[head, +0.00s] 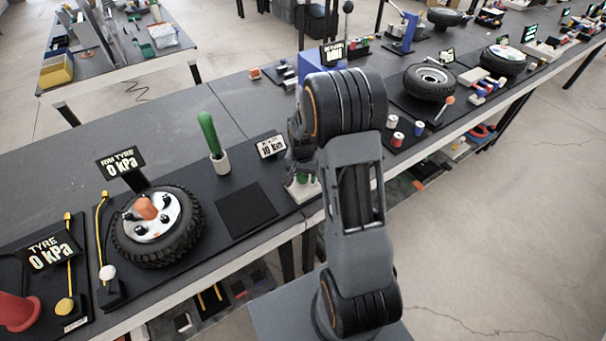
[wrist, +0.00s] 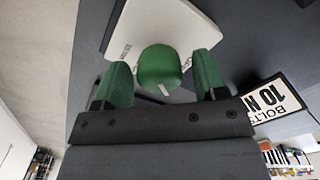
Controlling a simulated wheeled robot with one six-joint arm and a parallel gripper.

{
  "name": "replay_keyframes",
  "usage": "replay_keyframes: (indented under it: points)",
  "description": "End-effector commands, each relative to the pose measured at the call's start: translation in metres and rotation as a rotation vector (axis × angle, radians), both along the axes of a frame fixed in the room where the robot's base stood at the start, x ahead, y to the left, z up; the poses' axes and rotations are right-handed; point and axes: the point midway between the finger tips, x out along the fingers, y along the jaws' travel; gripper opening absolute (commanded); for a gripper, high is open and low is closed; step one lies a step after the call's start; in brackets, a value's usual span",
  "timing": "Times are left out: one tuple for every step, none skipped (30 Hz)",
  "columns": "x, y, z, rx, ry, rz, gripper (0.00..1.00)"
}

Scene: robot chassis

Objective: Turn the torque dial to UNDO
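The torque dial, a green knob (wrist: 160,66) with a white pointer line, stands on a white plate (wrist: 190,22) in the wrist view. The pointer runs toward the lower right of that picture. Small lettering on the plate, left of the knob, is too small to read. My gripper (wrist: 162,72) is open, with one green finger on each side of the knob and a gap visible on both sides. In the head view my arm hides most of the dial; part of the white plate (head: 304,192) shows beside it.
A sign reading BOLTS 10 N, partly cut off (wrist: 272,104), stands close to the right finger. In the head view, a green-handled tool (head: 209,134) in a white cup, a dark pad (head: 246,208) and a wheel (head: 157,226) lie to the left.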

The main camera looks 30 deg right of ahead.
Motion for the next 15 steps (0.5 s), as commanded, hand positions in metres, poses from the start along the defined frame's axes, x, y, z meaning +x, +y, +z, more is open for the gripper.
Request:
replay_keyframes:
  points:
    - [0.000,0.000,0.000,0.000,0.000,0.000,0.69]
    - [0.000,0.000,0.000,0.000,0.000,0.000,0.69]
    - [0.000,0.000,0.000,0.000,0.000,0.000,0.69]
    - [0.000,0.000,0.000,0.001,0.001,0.000,0.69]
    - [0.000,0.000,0.000,0.001,0.001,0.000,0.69]
    - [0.000,0.000,0.000,0.001,0.001,0.000,0.69]
    - [0.000,0.000,0.000,0.001,0.001,0.000,0.69]
    - [0.000,0.000,0.000,0.000,0.000,0.000,0.69]
    - [0.000,0.000,0.002,0.000,0.000,0.000,0.69]
    - [0.000,0.000,0.004,-0.001,-0.001,0.000,0.69]
    - [0.000,0.000,0.006,-0.001,-0.001,0.000,0.69]
    - [0.000,0.000,0.011,-0.001,-0.002,0.000,0.69]
    - [0.001,0.000,0.015,-0.001,-0.003,0.000,0.69]
    - [0.001,0.000,0.020,-0.001,-0.004,0.000,0.69]
    - [0.001,0.000,0.027,-0.001,-0.004,0.000,0.69]
